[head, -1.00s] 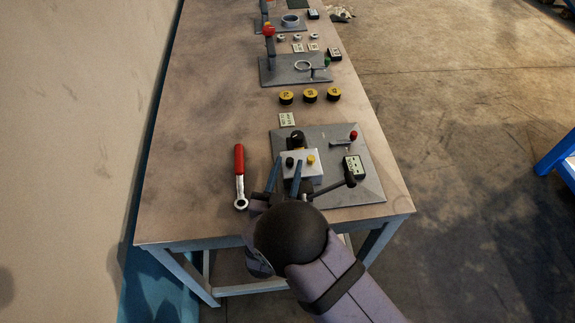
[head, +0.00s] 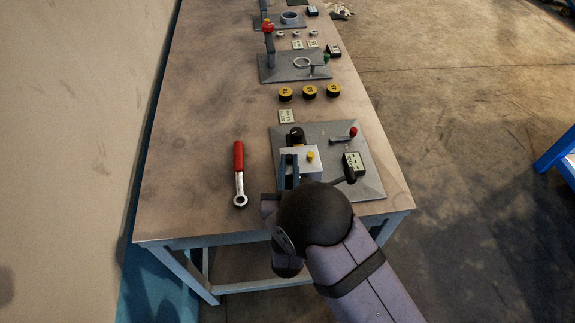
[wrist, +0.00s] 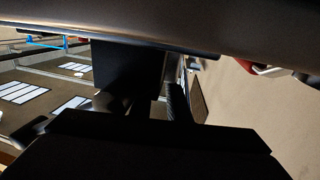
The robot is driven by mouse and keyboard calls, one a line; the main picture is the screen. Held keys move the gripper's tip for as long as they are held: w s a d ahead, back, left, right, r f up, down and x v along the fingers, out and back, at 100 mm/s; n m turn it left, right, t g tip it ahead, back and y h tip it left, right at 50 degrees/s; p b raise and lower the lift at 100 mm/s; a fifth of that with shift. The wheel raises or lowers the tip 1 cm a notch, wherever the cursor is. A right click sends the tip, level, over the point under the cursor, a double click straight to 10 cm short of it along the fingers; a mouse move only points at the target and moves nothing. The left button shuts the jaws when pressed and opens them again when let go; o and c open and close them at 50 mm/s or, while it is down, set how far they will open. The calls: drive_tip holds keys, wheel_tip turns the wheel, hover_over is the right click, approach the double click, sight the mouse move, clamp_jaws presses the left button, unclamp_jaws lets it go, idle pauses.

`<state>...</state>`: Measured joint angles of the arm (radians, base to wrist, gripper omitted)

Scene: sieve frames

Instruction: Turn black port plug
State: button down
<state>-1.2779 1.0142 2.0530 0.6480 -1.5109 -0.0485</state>
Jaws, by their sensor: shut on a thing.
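The black port plug (head: 290,158) is on the left of the light grey box (head: 314,168) on the nearest metal plate, with a yellow plug (head: 311,156) to its right. My gripper (head: 289,163) reaches over the box from the near side. Its two blue-grey fingers are close together and shut on the black plug, which they partly hide. In the wrist view dark parts fill much of the picture, and I cannot make out the plug clearly.
A red-handled wrench (head: 239,173) lies on the table to the left. A black knob (head: 297,135), a red-tipped lever (head: 351,134) and a small display (head: 353,163) surround the box. Several yellow-topped black pucks (head: 309,92) stand farther back. The table's left side is mostly clear.

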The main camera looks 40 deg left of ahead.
drive_tip(key=shift+w+d+r+n+g+y+b, duration=0.15)
drive_tip(key=shift+n+g+y+b, duration=0.15)
drive_tip(key=shift+n+g+y, duration=0.3)
drive_tip(key=shift+w+d+f+n+g+y+b, duration=0.1)
drive_tip(key=shift+n+g+y+b, duration=0.15)
drive_tip(key=shift+n+g+y, duration=0.35)
drive_tip(key=shift+r, duration=0.1)
drive_tip(key=shift+a, duration=0.1)
